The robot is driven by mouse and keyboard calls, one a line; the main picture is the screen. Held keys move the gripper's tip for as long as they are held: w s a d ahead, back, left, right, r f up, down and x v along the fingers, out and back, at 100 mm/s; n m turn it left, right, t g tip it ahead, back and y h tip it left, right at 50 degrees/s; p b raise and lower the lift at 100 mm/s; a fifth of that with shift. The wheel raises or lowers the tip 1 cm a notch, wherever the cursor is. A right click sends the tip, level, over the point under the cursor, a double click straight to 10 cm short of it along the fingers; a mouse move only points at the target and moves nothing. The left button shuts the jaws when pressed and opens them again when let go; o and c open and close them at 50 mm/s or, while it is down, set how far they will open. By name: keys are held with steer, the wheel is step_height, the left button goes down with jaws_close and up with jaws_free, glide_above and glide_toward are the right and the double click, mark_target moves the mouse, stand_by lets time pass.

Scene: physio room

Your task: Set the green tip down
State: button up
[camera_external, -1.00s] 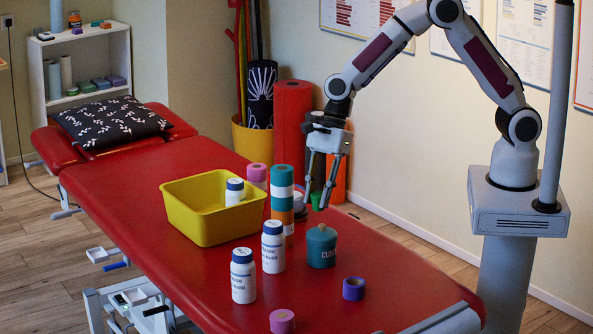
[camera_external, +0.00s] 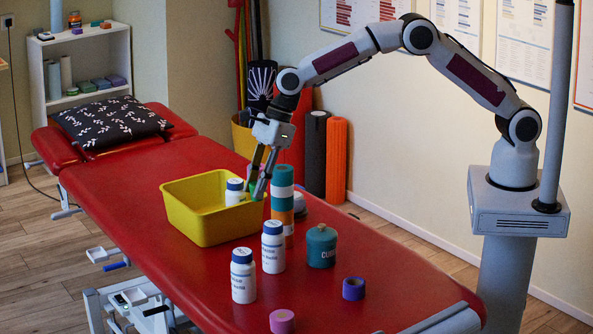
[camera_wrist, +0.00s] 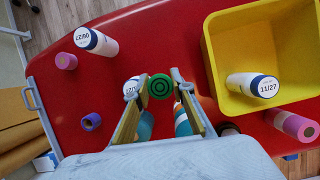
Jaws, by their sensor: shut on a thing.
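The green tip (camera_wrist: 160,86) shows in the wrist view as a round green disc with dark rings. My gripper (camera_wrist: 160,84) is shut on it, with a finger on either side. In the external view my gripper (camera_external: 256,192) points down near the right rim of the yellow bin (camera_external: 207,238), and only a bit of green shows between the fingers. In the wrist view the tip appears left of the bin (camera_wrist: 212,75), not over its inside. Its exact height cannot be told.
A stack of coloured rolls (camera_external: 282,205) stands close right of my gripper. A white bottle (camera_external: 234,190) is in the bin. Two more bottles (camera_external: 272,250) (camera_external: 243,278), a teal pot (camera_external: 321,246), a purple roll (camera_external: 353,288) and a pink roll (camera_external: 282,321) stand on the red table (camera_external: 180,285).

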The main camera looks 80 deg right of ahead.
steer(key=w+a+f+m, duration=0.2)
steer(key=w+f, duration=0.4)
steer(key=w, duration=0.3)
steer(key=shift+f+t+h, duration=0.3)
steer(key=shift+f+t, duration=0.05)
steer(key=shift+t, duration=0.05)
steer(key=shift+w, duration=0.1)
steer(key=shift+f, duration=3.1)
steer(key=shift+f, duration=1.9)
steer(key=shift+f, duration=0.1)
steer(key=o, duration=1)
